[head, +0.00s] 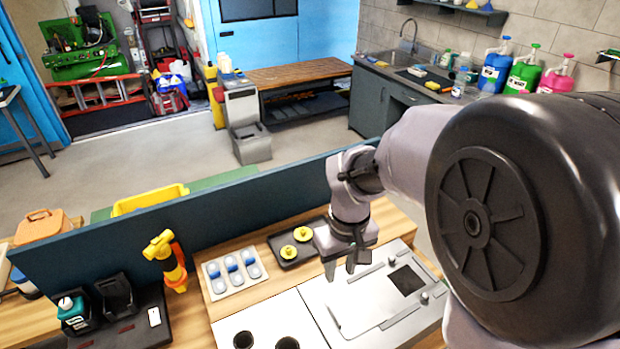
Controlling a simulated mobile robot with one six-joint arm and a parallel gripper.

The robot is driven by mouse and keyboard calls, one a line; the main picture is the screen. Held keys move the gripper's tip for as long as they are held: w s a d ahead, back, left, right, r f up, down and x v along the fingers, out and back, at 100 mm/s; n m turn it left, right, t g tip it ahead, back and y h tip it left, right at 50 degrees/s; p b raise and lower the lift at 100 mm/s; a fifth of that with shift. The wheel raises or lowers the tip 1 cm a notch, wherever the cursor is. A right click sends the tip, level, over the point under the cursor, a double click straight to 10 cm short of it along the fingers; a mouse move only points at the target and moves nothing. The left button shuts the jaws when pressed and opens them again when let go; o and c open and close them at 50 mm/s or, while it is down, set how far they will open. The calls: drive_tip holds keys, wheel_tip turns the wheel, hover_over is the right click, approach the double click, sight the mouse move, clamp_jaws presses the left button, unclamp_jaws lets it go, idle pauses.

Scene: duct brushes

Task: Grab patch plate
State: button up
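A flat light-grey plate (362,305), which looks like the patch plate, lies on the white worktop unit at lower right. A dark square opening (407,280) is just right of it, with small clamp-like fittings around. My gripper (341,270) points down just above the plate's far left side. Its two fingers are apart, with nothing seen between them. The exact gap between fingertips and plate cannot be told.
A black tray (283,259) with two yellow knobbed pieces and a white tray (217,290) with blue-and-white pieces lie left of my gripper. A yellow-orange tool (170,262) stands further left. A dark upright panel (225,222) runs behind the bench.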

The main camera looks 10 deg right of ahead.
drive_tip(key=b, duration=0.3)
hover_over(335, 315)
drive_tip(key=w, duration=0.1)
drive_tip(key=shift+n, duration=0.3)
wheel_tip(335, 315, down, 12)
drive_tip(key=shift+w+d, duration=0.1)
drive_tip(key=shift+d, duration=0.05)
drive_tip(key=f+b, duration=0.1)
drive_tip(key=f, duration=0.1)
drive_tip(key=s+f, duration=0.1)
drive_tip(key=f, duration=0.2)
drive_tip(key=shift+s+f+b, duration=0.1)
drive_tip(key=shift+b, duration=0.3)
drive_tip(key=shift+f, duration=0.3)
drive_tip(key=shift+r, duration=0.1)
clamp_jaws()
